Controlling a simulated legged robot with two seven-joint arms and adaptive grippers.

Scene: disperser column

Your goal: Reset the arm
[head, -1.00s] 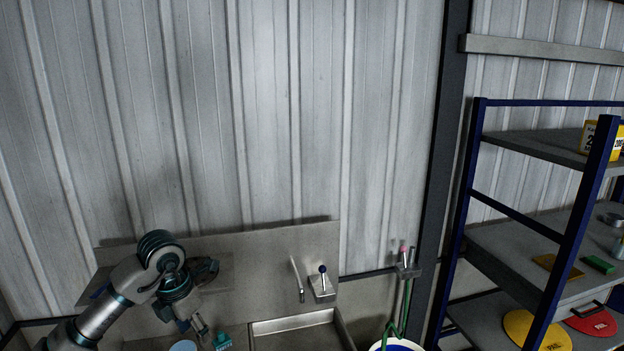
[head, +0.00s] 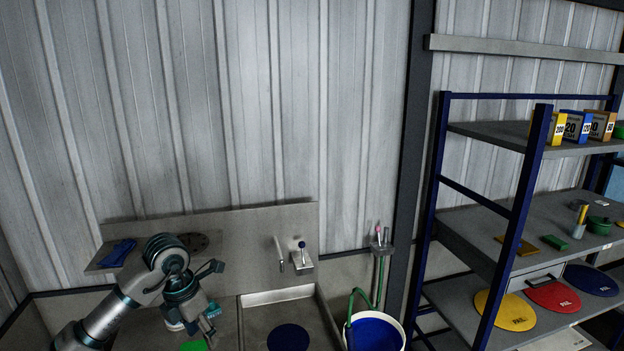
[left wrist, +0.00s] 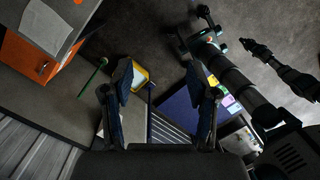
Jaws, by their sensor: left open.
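My left arm comes in from the lower left in the head view. Its gripper (head: 214,291) hangs over the counter left of the sink. In the left wrist view the two fingers of this gripper (left wrist: 160,95) stand wide apart with nothing between them. Past the fingers lie the floor, a yellow-rimmed container (left wrist: 140,76) and a blue surface with small coloured items. My right gripper does not show clearly in the head view. A dark arm reaches across the upper right of the left wrist view, and I cannot tell its gripper's state.
A steel sink (head: 281,296) with a lever tap (head: 302,257) stands right of my left gripper. A blue-framed shelf rack (head: 531,170) with boxes and coloured discs fills the right side. Blue gloves (head: 118,253) lie on a wall ledge.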

